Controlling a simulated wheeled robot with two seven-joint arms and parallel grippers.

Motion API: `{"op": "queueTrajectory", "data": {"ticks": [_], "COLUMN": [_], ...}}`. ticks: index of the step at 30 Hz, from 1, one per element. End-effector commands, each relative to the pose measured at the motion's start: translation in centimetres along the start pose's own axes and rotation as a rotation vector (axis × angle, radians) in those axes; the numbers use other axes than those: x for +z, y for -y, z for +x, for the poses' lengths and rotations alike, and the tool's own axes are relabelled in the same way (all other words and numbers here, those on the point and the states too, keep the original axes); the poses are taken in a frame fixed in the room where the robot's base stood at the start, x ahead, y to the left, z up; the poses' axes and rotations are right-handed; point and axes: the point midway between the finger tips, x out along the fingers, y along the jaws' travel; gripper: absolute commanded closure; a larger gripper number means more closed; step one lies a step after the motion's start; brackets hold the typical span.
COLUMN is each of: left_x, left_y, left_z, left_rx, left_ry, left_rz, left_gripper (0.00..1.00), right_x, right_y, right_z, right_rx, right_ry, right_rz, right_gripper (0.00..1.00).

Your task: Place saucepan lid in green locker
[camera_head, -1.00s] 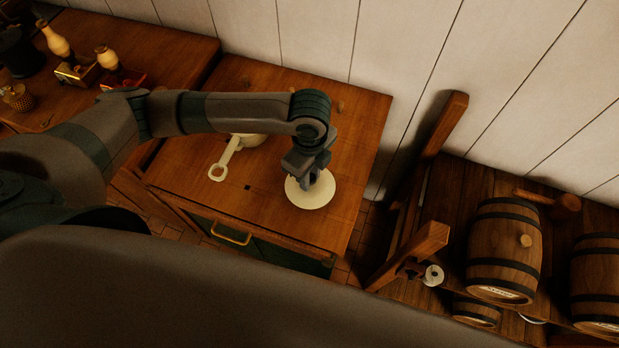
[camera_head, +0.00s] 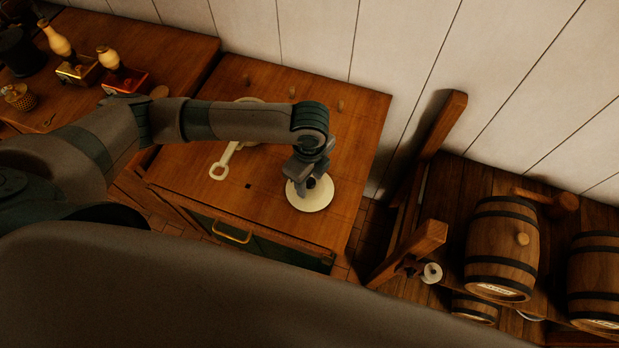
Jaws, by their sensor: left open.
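The saucepan lid (camera_head: 318,198) is a pale cream disc lying flat on the wooden cabinet top, near its right side. My left gripper (camera_head: 308,187) is over the lid, pointing down at its middle, with its jaws open. The lid's knob is mostly hidden by the gripper, and I cannot tell whether the fingers touch it. The green locker (camera_head: 279,254) is the dark green front below the cabinet top, with a brass handle (camera_head: 232,232); it looks shut. My right gripper is not in view.
A cream saucepan (camera_head: 226,160) lies behind my left forearm, its handle sticking out toward the front. Small wooden pegs stand along the cabinet's back. Barrels (camera_head: 503,248) rest on a wooden rack (camera_head: 408,252) at right. Grinders (camera_head: 122,72) stand on the left counter.

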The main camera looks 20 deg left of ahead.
Motion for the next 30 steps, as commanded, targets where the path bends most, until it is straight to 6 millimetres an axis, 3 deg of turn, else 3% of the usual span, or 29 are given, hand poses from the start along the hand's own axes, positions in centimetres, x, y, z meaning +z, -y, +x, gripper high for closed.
{"op": "queueTrajectory", "data": {"ticks": [11, 24, 30], "left_x": [0.0, 0.0, 0.0], "left_y": [0.1, 0.1, 0.1], "left_z": [-2.2, -9.7, -11.8], "left_rx": [-0.004, -0.005, -0.002], "left_ry": [0.0, -0.001, -0.001], "left_rz": [0.001, 0.001, 0.0], "left_gripper": [0.57, 0.57, 0.57], "right_x": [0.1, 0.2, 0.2], "right_y": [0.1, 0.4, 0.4], "right_z": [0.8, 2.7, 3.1], "right_rx": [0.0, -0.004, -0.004], "right_ry": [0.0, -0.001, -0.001], "right_rz": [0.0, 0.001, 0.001], "right_gripper": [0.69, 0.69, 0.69]}}
